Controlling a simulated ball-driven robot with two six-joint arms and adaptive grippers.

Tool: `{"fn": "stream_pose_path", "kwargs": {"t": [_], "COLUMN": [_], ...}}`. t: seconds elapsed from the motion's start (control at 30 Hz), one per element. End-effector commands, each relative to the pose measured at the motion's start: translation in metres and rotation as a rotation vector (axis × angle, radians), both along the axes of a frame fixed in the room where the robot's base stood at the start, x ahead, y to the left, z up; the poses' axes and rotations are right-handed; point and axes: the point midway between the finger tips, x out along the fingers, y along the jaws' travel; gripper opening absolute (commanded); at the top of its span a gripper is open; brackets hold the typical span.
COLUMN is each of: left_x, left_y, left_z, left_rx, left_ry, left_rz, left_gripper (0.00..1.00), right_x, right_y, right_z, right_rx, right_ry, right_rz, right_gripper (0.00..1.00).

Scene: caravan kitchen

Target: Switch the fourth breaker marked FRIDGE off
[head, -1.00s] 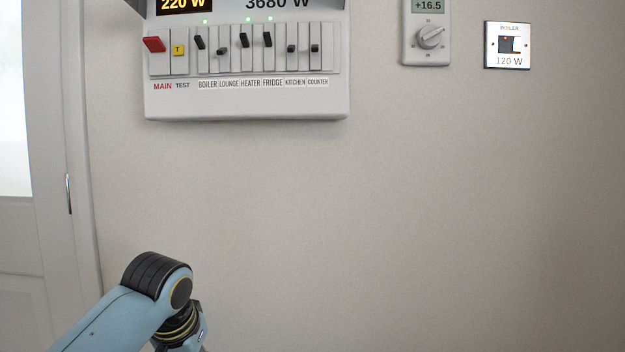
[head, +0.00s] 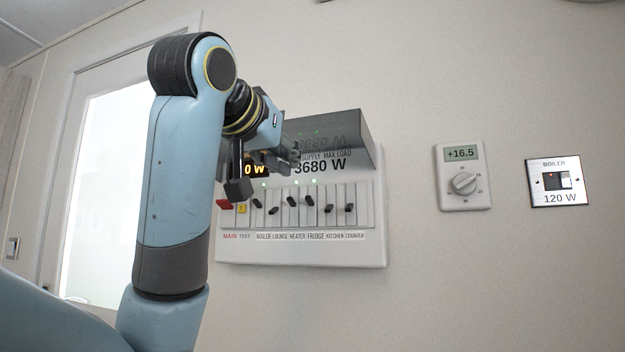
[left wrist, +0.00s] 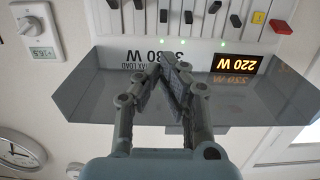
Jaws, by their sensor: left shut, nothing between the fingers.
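The breaker panel (head: 300,250) is on the wall, under a grey projecting hood (head: 335,140). The FRIDGE breaker (head: 310,202) has its black lever up, with a green light above it. It also shows in the left wrist view (left wrist: 163,16), where the panel appears upside down. BOILER (head: 257,199) and HEATER (head: 292,201) are also up and lit. LOUNGE, KITCHEN and COUNTER are down. My left gripper (head: 293,157) is shut and empty, in front of the panel above the breaker row. Its fingertips (left wrist: 167,64) show in the left wrist view. My right gripper is not seen.
The red MAIN switch (head: 224,204) and yellow TEST button (head: 241,208) are at the row's left end. A thermostat (head: 463,177) and a boiler switch plate (head: 559,182) are to the right. A door (head: 95,190) is at left.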

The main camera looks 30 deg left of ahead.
Motion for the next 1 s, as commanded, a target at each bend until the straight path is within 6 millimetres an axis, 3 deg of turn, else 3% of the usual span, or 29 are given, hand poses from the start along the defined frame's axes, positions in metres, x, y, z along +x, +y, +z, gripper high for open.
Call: {"fn": "stream_pose_path", "kwargs": {"t": [0.37, 0.8, 1.0], "left_x": [0.01, 0.08, 0.095], "left_y": [0.002, 0.019, 0.022], "left_z": [-0.003, -0.015, -0.017], "left_rx": [-0.001, -0.002, -0.001], "left_ry": [0.005, 0.006, 0.004], "left_rz": [0.0, -0.002, -0.002], "left_gripper": [0.0, 0.0, 0.0], "right_x": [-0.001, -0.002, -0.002], "right_y": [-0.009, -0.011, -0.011], "right_z": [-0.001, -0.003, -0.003], "right_rx": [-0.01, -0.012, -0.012], "right_ry": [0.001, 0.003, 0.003], "right_rz": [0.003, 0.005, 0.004], "right_gripper": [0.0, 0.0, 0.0]}}
